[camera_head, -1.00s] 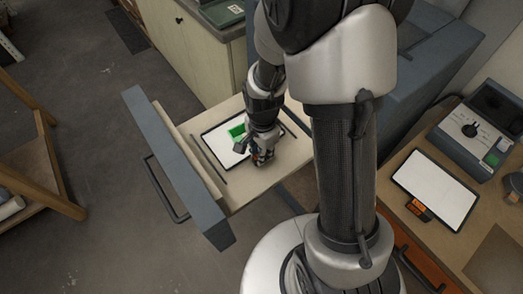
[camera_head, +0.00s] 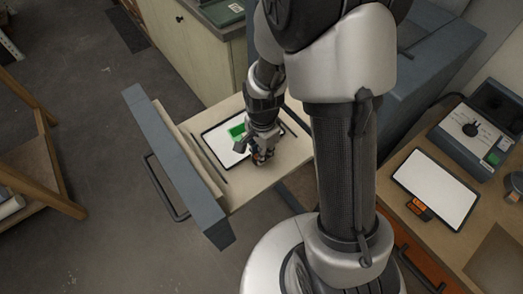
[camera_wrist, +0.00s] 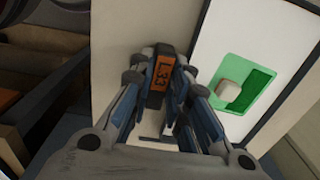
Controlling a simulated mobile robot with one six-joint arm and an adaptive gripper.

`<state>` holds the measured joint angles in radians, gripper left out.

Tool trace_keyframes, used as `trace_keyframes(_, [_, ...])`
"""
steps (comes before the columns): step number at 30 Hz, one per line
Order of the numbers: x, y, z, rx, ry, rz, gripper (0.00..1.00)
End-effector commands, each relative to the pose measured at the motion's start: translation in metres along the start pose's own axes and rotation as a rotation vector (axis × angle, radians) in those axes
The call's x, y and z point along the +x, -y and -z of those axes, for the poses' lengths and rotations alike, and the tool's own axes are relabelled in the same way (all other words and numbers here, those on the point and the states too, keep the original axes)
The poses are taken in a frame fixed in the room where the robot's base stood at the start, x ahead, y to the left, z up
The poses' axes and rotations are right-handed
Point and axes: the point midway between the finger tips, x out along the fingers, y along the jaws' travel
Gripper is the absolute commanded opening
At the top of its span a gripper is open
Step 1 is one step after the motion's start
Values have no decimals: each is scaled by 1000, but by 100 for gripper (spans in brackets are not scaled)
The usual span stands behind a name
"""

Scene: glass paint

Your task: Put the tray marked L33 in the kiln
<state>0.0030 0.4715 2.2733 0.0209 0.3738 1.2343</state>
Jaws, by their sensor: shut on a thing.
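The tray marked L33 is a white plate with a dark edge (camera_head: 224,152); it also shows in the wrist view (camera_wrist: 222,48). A green glass piece (camera_head: 237,131) with a small pale patch lies on it. Its orange L33 tag (camera_wrist: 160,78) sits between my fingers. My gripper (camera_head: 262,156) is shut on the tray at this tag. The tray lies on the cream bed (camera_head: 240,196) of the pulled-out kiln drawer, inside its edges. My arm hides part of the tray; I cannot tell whether it rests fully flat.
The drawer's blue-grey front (camera_head: 180,165) with a dark handle stands open at left. The kiln body (camera_head: 425,75) is behind my arm. On the right bench, a second white tray (camera_head: 436,188) with an orange tag lies near a control box (camera_head: 478,135). A wooden stand (camera_head: 45,170) is far left.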

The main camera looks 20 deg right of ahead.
Motion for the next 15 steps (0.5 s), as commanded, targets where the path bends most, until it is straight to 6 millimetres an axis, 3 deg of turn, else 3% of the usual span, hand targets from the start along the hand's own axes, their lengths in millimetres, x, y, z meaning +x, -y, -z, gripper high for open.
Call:
trace_keyframes(4, [-1, 1, 0, 0, -1, 2, 0])
trace_keyframes(5, [-1, 1, 0, 0, -1, 2, 18])
trace_keyframes(15, [0, 0, 0, 0, 0, 1, 40])
